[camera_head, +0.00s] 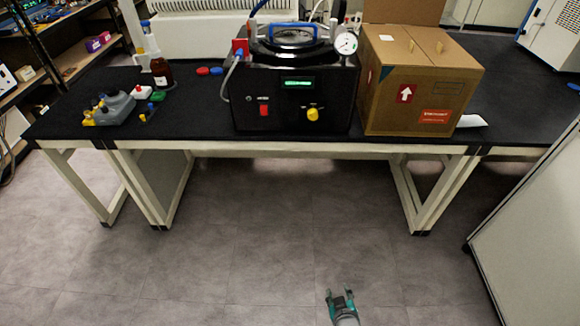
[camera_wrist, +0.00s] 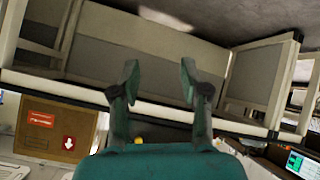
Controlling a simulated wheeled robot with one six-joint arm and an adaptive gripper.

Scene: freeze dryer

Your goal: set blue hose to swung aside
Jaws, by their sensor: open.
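The black freeze dryer (camera_head: 295,95) stands on the bench, with a lit green display, a red switch and a yellow knob on its front. A blue handle (camera_head: 292,27) arches over the round lid. My gripper (camera_head: 342,296) is open and empty, low in front of the bench and far from the hose. In the upside-down wrist view, its two fingers (camera_wrist: 159,78) stand apart with nothing between them.
A cardboard box (camera_head: 415,85) stands close against the dryer's right side. A pressure gauge (camera_head: 346,43) sits at the dryer's top right. A brown bottle (camera_head: 161,73) and a grey multi-part holder (camera_head: 110,107) are at the left. Floor before the bench is clear; a white cabinet (camera_head: 535,230) stands right.

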